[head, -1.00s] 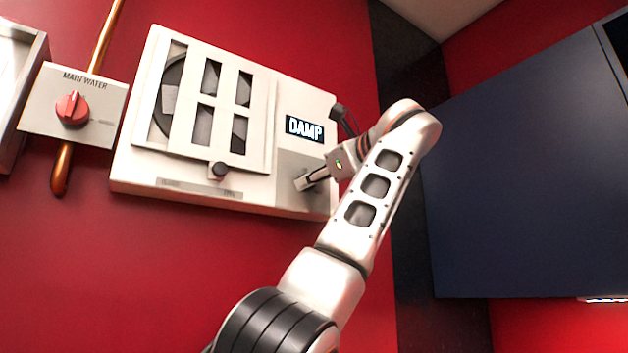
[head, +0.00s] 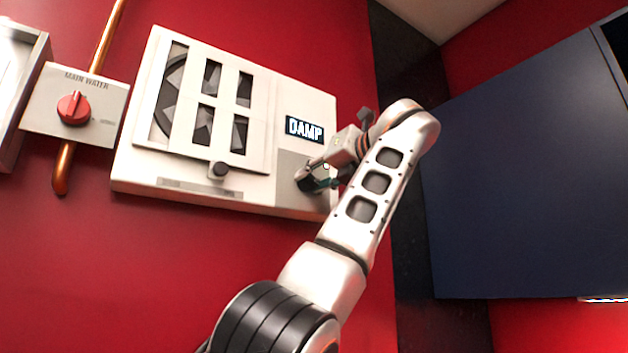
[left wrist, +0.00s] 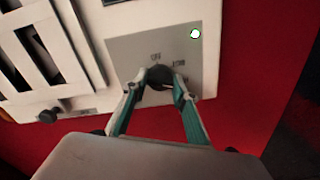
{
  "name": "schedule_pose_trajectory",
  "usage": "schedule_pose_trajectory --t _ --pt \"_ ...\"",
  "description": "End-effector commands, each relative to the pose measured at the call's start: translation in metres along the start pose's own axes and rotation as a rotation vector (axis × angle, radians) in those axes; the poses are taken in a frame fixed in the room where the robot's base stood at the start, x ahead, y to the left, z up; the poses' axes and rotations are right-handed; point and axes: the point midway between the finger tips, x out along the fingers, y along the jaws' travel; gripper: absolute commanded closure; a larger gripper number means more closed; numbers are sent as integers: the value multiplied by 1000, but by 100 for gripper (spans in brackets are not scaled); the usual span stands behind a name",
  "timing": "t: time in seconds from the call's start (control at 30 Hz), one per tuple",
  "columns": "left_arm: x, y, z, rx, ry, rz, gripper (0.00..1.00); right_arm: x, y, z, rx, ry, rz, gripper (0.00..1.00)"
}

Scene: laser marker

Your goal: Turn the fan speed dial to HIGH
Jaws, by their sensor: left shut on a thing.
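The fan speed dial (left wrist: 160,75) is a dark round knob on a grey panel (left wrist: 120,50) at the lower right of the white fan unit (head: 270,120). My left gripper (left wrist: 160,84) has one finger on each side of the dial and is shut on it. In the head view the hand partly hides the dial. Small labels stand by the knob in the left wrist view, too blurred to read surely. A small bright indicator (left wrist: 195,34) shows on the panel. The unit's display (head: 304,129) reads DAMP. My right gripper is not in view.
A MAIN WATER box (head: 74,106) with a red knob and a copper pipe (head: 63,168) are at the left. A small dark knob (head: 219,170) sits on the fan unit's lower edge. A dark blue panel (head: 530,170) fills the right side.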

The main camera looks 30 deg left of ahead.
Motion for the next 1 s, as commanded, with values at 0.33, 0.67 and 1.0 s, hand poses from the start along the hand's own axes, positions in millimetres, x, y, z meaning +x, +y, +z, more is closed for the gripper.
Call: schedule_pose_trajectory --t 0.33,0.67,1.0 --pt "0 1 1 129 -2 1 94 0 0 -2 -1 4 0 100" --pt "0 1 1 151 -2 1 94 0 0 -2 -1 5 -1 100" --pt "0 1 1 151 -1 1 56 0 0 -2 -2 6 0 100"
